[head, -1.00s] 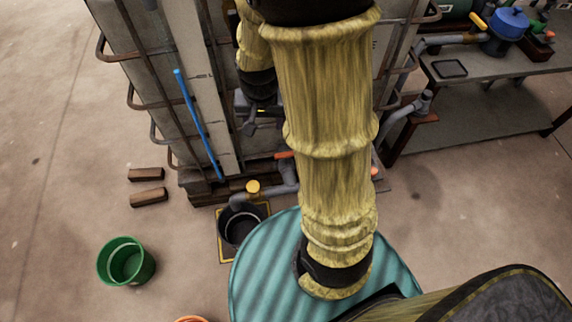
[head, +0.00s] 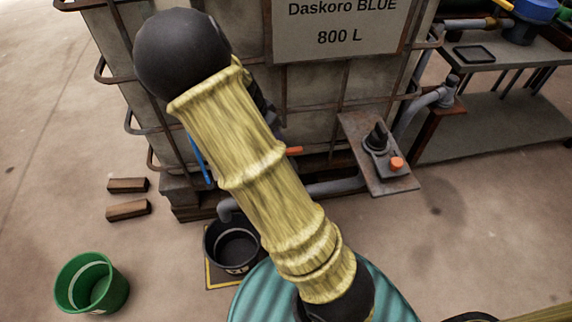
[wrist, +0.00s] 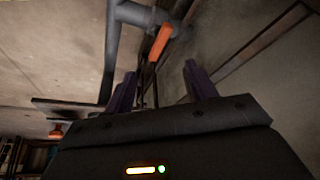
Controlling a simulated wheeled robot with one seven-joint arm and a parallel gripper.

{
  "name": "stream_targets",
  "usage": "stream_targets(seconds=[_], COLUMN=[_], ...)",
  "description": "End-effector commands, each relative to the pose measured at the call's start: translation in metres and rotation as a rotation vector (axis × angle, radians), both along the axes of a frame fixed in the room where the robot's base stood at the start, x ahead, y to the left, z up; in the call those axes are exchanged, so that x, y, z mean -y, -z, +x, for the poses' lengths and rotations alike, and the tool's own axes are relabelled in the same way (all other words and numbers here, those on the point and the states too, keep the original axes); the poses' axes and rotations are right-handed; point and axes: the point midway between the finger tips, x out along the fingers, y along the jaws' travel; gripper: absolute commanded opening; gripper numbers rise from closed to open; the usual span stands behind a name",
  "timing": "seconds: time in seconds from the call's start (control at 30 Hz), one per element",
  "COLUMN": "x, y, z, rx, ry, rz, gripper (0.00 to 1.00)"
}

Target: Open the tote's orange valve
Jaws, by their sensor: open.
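The tote (head: 330,85) is a large pale container in a rusty cage, labelled "Daskoro BLUE 800 L". Its orange valve handle (head: 294,150) pokes out low on the front, just right of my arm, which hides the rest of the valve. In the wrist view the orange handle (wrist: 160,42) lies slanted beside a grey pipe (wrist: 112,50). My gripper (wrist: 160,80) is open and empty. The handle shows beyond and between its two dark fingers, apparently without contact. The gripper is hidden behind my arm in the head view.
A black bucket (head: 232,262) stands below the grey outlet pipe (head: 335,188). A panel (head: 399,184) with an orange button (head: 397,163) is right of the valve. A green bucket (head: 92,285) and wooden blocks (head: 128,209) lie left. A bench (head: 500,68) stands at right.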

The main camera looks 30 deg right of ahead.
Motion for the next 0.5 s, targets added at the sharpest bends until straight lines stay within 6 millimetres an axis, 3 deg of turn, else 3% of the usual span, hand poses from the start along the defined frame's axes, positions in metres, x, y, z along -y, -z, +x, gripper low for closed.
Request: stream_targets(seconds=[0.5], x=[0.0043], y=[0.0090], z=[0.0031], rx=[0.008], ry=[0.020], rz=[-0.009], gripper=[0.56])
